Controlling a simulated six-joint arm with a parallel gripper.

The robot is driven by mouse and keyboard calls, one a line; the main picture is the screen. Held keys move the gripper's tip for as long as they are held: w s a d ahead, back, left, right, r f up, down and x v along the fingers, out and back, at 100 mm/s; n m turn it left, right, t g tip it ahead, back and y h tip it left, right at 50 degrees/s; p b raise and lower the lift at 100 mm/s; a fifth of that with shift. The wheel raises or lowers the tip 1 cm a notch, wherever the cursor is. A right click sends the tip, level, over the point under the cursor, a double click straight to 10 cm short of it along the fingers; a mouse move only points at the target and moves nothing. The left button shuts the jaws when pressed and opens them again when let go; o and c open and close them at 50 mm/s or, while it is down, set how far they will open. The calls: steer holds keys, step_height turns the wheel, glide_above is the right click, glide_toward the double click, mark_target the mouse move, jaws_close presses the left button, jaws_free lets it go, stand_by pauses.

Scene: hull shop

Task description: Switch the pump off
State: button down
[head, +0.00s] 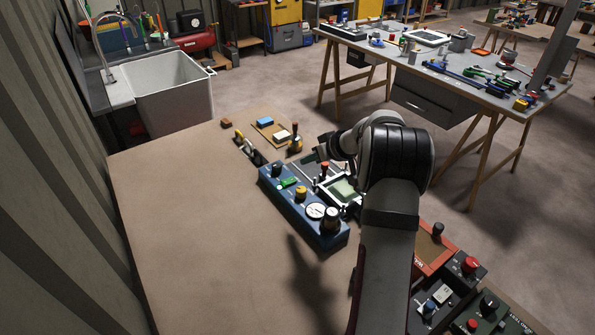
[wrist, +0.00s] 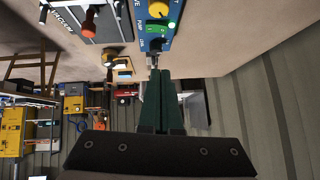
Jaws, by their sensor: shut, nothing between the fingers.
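The blue panel (head: 296,208) stands on the near bench. In the wrist view the blue panel (wrist: 147,32) carries a green rocker switch (wrist: 155,29) beside the label PUMP, with a small green lamp (wrist: 172,25) glowing close by. A yellow knob (wrist: 158,9) sits above the rocker, and a dark knob (wrist: 157,45) below it. The rocker also shows green in the head view (head: 288,183). My gripper (wrist: 160,72) is shut and empty, its fingertips near the panel's end and apart from the rocker. In the head view my wrist is over the bench beyond the panel.
Red and black control boxes (head: 468,265) crowd the bench at lower right. Bare bench top (head: 200,230) lies left of the panel. A sink (head: 165,90) stands behind.

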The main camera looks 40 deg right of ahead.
glide_above(288, 179)
steer(key=s, duration=0.3)
steer(key=f, duration=0.7)
steer(key=shift+w+a, duration=0.2)
steer(key=f, duration=0.3)
steer(key=shift+a+f, duration=0.15)
steer(key=shift+a, duration=0.05)
steer(key=shift+f, duration=0.35)
steer(key=shift+a+f, duration=0.2)
steer(key=shift+f, duration=0.15)
steer(key=shift+d+r, duration=0.1)
steer(key=shift+d, duration=0.75)
